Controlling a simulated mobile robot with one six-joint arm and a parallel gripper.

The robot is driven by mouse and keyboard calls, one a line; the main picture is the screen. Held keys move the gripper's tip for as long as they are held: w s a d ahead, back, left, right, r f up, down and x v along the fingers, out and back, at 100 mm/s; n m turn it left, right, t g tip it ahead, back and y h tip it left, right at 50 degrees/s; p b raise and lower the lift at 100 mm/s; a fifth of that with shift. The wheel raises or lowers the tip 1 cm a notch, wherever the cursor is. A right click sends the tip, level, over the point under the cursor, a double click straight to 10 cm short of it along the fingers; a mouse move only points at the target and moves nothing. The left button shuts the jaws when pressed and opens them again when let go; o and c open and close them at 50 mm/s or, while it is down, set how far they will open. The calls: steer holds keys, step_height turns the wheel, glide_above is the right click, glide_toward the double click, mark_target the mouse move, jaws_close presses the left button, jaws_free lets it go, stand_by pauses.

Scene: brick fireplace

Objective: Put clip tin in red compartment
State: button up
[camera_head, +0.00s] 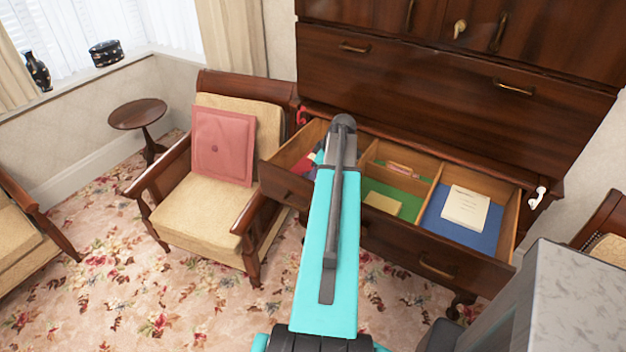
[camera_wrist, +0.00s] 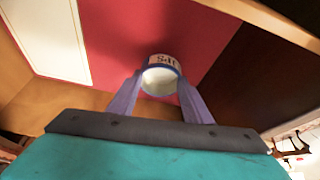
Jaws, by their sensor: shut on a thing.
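Behind the tin in that view is the red floor of the red compartment (camera_wrist: 120,45). I cannot tell whether the tin touches that floor. In the head view the red compartment (camera_head: 304,163) is the left one of the open drawer, and my arm covers much of it. The tin and fingertips are mostly hidden there.
A pale flat item (camera_wrist: 45,38) lies in the red compartment. The green compartment (camera_head: 408,187) holds a yellow pad (camera_head: 383,204) and a pinkish item (camera_head: 402,169). The blue compartment (camera_head: 442,228) holds a cream booklet (camera_head: 466,207). An armchair (camera_head: 205,215) stands left of the drawer.

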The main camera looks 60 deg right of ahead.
steer(key=shift+f, duration=0.95)
steer(key=shift+f, duration=0.15)
steer(key=o, duration=1.1)
steer(key=shift+r, duration=0.25)
steer(key=b+v, duration=0.2)
steer(key=v, duration=0.9)
steer(key=shift+s+r+b, duration=0.15)
steer(key=shift+r+b, duration=0.2)
steer(key=shift+r, duration=0.05)
